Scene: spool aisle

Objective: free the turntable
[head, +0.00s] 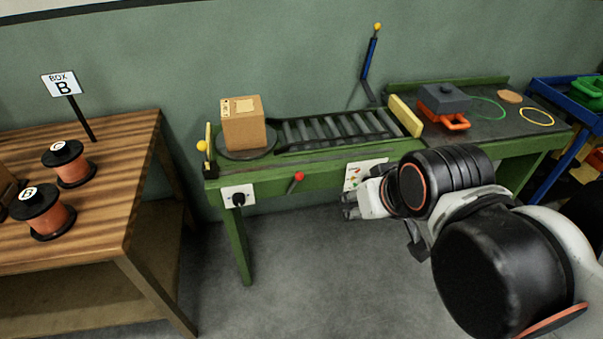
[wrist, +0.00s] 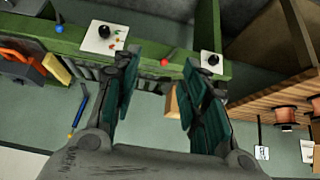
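The turntable (head: 230,154) is a dark round plate at the left end of the green conveyor bench (head: 285,168). A taped cardboard box (head: 243,126) with a label stands upright on it and hides most of it. A yellow knob (head: 202,146) stands at the bench's left edge, beside the turntable. A red-knobbed lever (head: 298,177) sticks out of the bench front. My gripper (head: 352,207) is in front of the bench, right of the box and apart from it. In the wrist view my gripper (wrist: 158,75) has its fingers spread with nothing between them.
A blue lever (head: 369,58) with a yellow tip rises behind the rollers (head: 335,128). A yellow stop plate (head: 405,116) closes their right end. A grey-and-orange device (head: 444,105) stands beyond it. Spools (head: 67,163) stand on the wooden table (head: 118,190) at left. The floor ahead is clear.

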